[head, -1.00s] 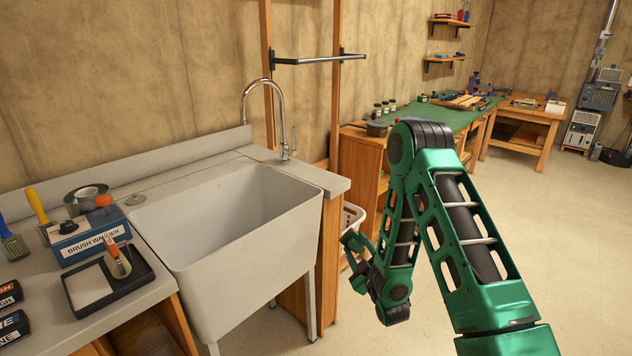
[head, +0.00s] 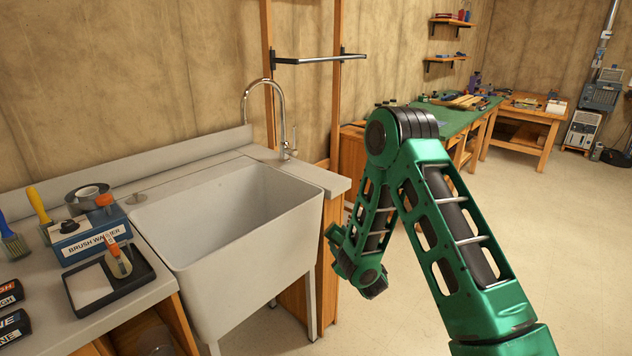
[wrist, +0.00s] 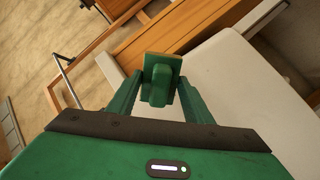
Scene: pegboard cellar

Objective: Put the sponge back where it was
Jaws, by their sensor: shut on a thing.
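My gripper (wrist: 159,88) is shut on a small green block with a thin tan edge, which looks like the sponge (wrist: 161,70). The sponge sits between the two green fingers in the wrist view. In the head view my gripper (head: 337,242) is beside the right side of the white utility sink (head: 225,235), near the end of the counter. The sponge cannot be made out there. The place where the sponge was before cannot be told from these frames.
A faucet (head: 283,125) stands behind the sink, with a metal rail (head: 318,59) above right. A blue brush washer box (head: 90,240) and a black tray (head: 108,290) occupy the left counter. A green-topped bench (head: 460,118) is behind my arm.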

